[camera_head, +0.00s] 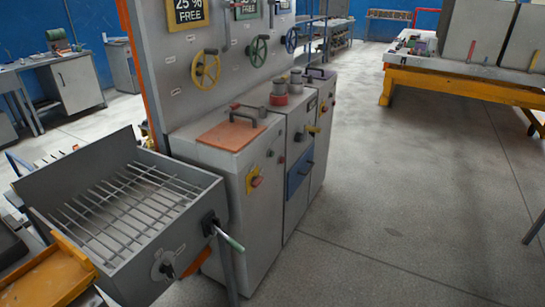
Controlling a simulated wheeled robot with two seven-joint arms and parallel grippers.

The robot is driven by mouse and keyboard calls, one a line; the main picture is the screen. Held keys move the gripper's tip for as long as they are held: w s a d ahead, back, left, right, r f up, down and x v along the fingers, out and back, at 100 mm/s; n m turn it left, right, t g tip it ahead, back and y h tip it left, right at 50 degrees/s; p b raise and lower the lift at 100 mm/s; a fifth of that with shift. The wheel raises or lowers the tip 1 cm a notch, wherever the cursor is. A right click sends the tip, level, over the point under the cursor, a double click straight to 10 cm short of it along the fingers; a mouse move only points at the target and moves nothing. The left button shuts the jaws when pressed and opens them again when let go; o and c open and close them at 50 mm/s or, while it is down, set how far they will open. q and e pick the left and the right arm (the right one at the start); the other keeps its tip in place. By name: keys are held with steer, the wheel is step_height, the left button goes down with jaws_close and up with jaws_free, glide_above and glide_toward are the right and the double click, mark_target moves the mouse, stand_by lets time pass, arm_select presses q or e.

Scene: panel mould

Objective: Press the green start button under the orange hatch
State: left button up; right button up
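The orange hatch (231,135) lies flat and closed on top of the grey cabinet (222,182), left of the picture's middle. A dark handle (246,112) stands up at its back edge. No green start button shows; whatever is under the hatch is hidden. Neither of my grippers is in view.
A grey box with a bar grate (125,210) stands left of the cabinet, its green-gripped lever (230,240) sticking out in front. Yellow (206,69) and green (258,50) handwheels are on the panel behind. Right of the cabinets the floor (390,200) is clear.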

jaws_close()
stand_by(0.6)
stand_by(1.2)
